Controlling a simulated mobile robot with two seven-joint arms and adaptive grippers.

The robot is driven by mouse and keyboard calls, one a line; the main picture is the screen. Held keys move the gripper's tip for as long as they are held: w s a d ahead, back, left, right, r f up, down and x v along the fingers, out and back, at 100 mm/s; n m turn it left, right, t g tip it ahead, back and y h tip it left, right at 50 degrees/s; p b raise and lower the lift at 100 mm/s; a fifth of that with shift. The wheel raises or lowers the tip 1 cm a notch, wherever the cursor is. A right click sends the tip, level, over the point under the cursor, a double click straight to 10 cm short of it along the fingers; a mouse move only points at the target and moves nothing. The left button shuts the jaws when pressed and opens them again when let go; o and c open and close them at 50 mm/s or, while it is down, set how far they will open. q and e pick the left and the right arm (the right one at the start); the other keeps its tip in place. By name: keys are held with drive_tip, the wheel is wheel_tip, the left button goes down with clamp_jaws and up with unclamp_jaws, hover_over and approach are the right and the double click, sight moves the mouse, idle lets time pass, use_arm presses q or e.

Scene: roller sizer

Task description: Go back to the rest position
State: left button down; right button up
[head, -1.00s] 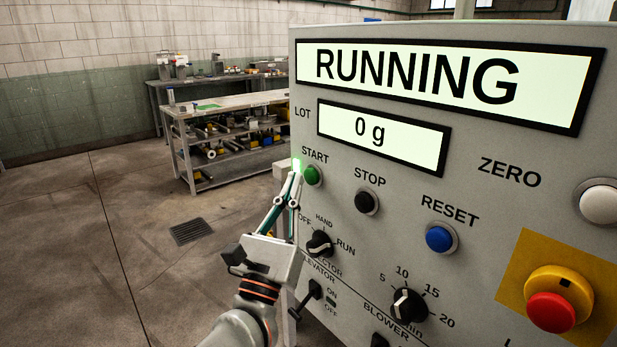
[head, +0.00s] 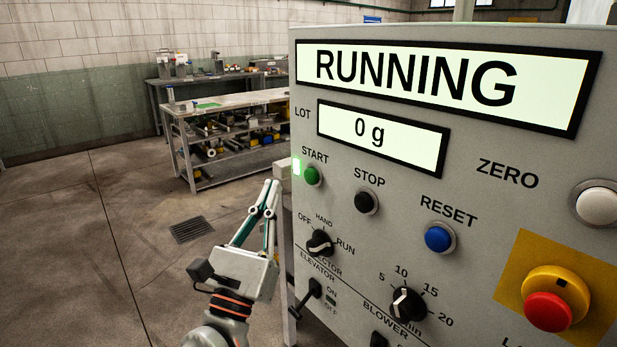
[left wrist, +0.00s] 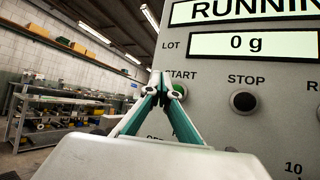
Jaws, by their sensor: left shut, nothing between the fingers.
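My left gripper (head: 272,184) is shut and empty, pointing up in front of the left edge of the grey control panel (head: 455,180). It is apart from the green START button (head: 313,175), below and to the left of it in the head view. In the left wrist view the closed fingertips (left wrist: 161,78) overlap the START area and partly hide the button. The panel's top display (head: 440,80) reads RUNNING and the LOT display (head: 380,137) reads 0 g. A green lamp (head: 297,167) glows beside START. My right gripper is not in view.
The panel carries a selector knob (head: 320,243), a black STOP button (head: 366,201), a blue RESET button (head: 438,238) and a red emergency button (head: 548,311). A workbench with shelves (head: 228,115) stands behind. The floor to the left is open, with a drain grate (head: 191,229).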

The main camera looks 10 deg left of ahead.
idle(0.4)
use_arm(q)
drive_tip(key=s+d+f+m+g+h, duration=0.1)
drive_tip(key=s+d+f+m+g, duration=0.15)
drive_tip(key=f+m, duration=0.65)
drive_tip(key=s+d+f+m+g+h, duration=0.1)
drive_tip(key=s+f+m+g+h, duration=0.15)
drive_tip(key=f+m, duration=0.7)
drive_tip(key=s+d+f+m+g+h, duration=0.1)
drive_tip(key=s+f+m+g, duration=0.15)
drive_tip(key=f+m, duration=0.7)
drive_tip(key=s+a+f+m+g+y, duration=0.2)
drive_tip(key=s+f+m, duration=0.3)
drive_tip(key=f, duration=0.7)
drive_tip(key=s+a+f+m+g+y, duration=0.3)
drive_tip(key=s+a+f+m+g, duration=0.2)
drive_tip(key=f, duration=0.8)
drive_tip(key=s+m, duration=0.1)
drive_tip(key=s, duration=0.2)
drive_tip(key=shift+s, duration=0.15)
drive_tip(key=shift+r, duration=0.1)
